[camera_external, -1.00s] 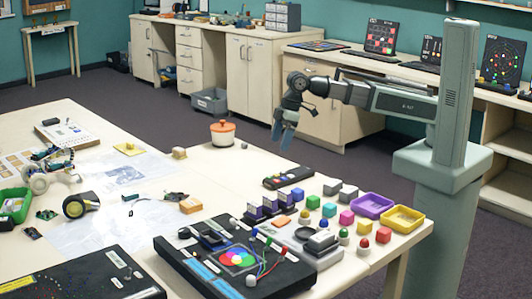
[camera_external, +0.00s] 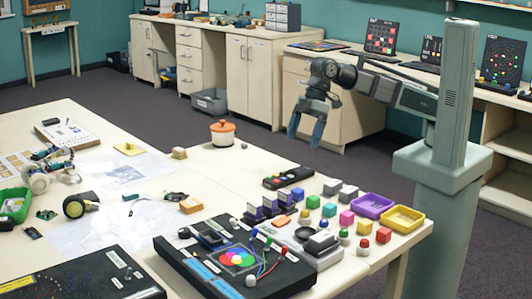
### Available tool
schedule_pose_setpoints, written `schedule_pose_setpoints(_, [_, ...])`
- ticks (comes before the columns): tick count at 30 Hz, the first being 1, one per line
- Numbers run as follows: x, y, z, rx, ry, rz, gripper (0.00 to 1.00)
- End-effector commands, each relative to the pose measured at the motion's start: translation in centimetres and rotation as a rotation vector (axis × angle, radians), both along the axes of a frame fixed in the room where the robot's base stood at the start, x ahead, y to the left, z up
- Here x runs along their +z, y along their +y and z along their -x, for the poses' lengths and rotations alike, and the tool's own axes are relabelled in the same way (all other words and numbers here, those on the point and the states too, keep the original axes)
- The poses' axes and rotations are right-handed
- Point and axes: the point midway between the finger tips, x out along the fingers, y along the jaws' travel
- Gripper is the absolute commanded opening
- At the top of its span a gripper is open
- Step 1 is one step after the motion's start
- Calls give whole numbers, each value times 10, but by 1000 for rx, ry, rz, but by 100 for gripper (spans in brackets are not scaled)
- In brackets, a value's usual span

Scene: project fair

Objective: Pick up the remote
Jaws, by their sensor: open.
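The remote (camera_external: 289,177) is a dark, flat, long object with coloured buttons at its left end. It lies on the table near the back edge, behind the coloured blocks. My gripper (camera_external: 306,142) hangs in the air with its blue-grey fingers pointing down and spread apart. It is open and empty, and it appears above and a little right of the remote in the picture. The distance in depth between them is hard to judge.
Several coloured blocks, a purple tray (camera_external: 372,206) and a yellow tray (camera_external: 403,219) stand in front and to the right of the remote. A black light-mixing board (camera_external: 205,268) fills the front.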

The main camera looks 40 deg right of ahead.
Motion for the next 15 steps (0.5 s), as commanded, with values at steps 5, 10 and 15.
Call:
schedule_pose_setpoints(5, [-25,10,0,0,0,1,92])
schedule_pose_setpoints(10, [-44,19,-1,-1,-1,0,92])
schedule_pose_setpoints(15, [-55,23,-1,-1,-1,1,92])
